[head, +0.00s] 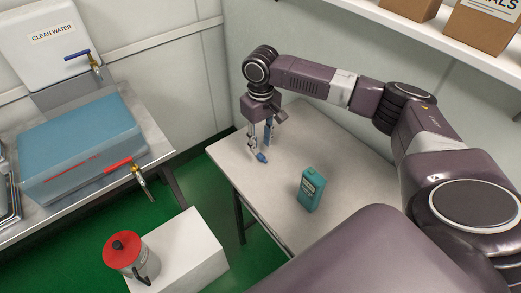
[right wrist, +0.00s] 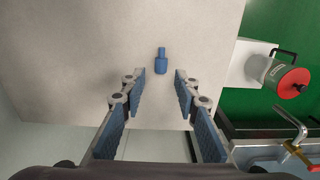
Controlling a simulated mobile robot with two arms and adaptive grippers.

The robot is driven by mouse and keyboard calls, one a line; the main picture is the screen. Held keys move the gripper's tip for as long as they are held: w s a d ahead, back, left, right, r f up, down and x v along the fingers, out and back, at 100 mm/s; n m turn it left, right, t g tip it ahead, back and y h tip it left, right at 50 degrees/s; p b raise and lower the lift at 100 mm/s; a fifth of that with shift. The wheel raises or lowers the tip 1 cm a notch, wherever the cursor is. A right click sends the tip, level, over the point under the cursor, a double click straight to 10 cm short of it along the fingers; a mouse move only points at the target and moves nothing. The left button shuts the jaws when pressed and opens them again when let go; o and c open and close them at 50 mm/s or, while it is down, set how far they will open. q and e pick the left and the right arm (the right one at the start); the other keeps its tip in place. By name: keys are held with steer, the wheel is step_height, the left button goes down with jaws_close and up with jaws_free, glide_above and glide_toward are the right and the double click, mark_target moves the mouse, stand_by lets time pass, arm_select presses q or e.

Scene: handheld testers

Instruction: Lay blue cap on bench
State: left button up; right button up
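The blue cap (head: 262,157) is on the pale bench (head: 345,165), just by the fingertips of my right gripper (head: 259,143). In the right wrist view the cap (right wrist: 160,62) shows a narrow end and a wider end, just beyond the gap between the spread fingers (right wrist: 160,80). The fingers are open and do not touch it there. A teal handheld tester (head: 311,190) with a pale label stands on the bench, right of the gripper in the head view. My left gripper is not in view.
A red-lidded metal jug (head: 124,252) stands on a white block (head: 185,255) left of the bench. A metal counter (head: 155,140) holds a blue water tank (head: 80,145) with a red-handled tap (head: 120,164). A shelf with boxes (head: 478,27) hangs above. Bare bench surrounds the cap.

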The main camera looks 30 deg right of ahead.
mark_target(261, 154)
step_height(261, 154, up, 8)
steer(key=shift+f, duration=0.15)
stand_by(0.6)
